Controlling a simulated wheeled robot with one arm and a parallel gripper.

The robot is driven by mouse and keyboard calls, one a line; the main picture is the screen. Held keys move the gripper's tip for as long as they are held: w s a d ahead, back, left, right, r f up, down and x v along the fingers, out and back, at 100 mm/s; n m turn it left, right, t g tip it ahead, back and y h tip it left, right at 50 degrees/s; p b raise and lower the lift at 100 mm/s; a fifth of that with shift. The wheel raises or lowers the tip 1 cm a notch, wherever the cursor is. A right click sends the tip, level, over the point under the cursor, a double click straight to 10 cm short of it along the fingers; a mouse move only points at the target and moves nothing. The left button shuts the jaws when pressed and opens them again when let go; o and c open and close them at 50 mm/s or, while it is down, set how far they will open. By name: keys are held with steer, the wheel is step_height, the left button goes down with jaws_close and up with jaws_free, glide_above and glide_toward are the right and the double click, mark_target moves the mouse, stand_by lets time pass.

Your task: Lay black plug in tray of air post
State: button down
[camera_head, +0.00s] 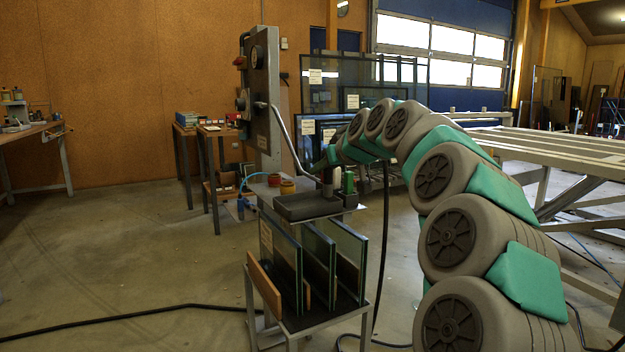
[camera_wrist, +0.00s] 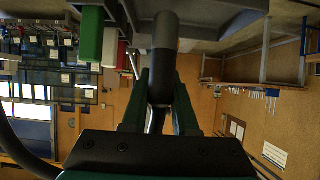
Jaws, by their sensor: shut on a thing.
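The air post (camera_head: 264,95) is a tall grey housing with gauges and a long bent lever, standing behind a small stand. Its dark grey tray (camera_head: 300,208) lies at the front of the stand top. My gripper (camera_head: 322,165) is over the tray's right part, its fingers pointing down. In the wrist view my gripper (camera_wrist: 160,90) has its green fingers shut on the black plug (camera_wrist: 160,72), a dark upright cylinder with a greyer end. The plug's lower end is close to the tray; I cannot tell whether it touches.
Glass panes (camera_head: 318,255) stand in the rack below. A black hose (camera_head: 383,240) hangs at the right. Floor to the left is mostly clear.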

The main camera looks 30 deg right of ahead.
steer(key=shift+s+f+x, duration=0.1)
steer(key=shift+f+x, duration=0.05)
steer(key=shift+x, duration=0.95)
steer(key=shift+s+f+x, duration=0.1)
steer(key=shift+f+x, duration=0.05)
steer(key=shift+x, duration=0.9)
steer(key=shift+s+f+x, duration=0.1)
steer(key=shift+f+x, duration=0.05)
steer(key=shift+x, duration=0.95)
steer(key=shift+d, duration=0.1)
steer(key=shift+f, duration=0.25)
steer(key=c, duration=0.7)
jaws_free()
steer(key=shift+r, duration=0.15)
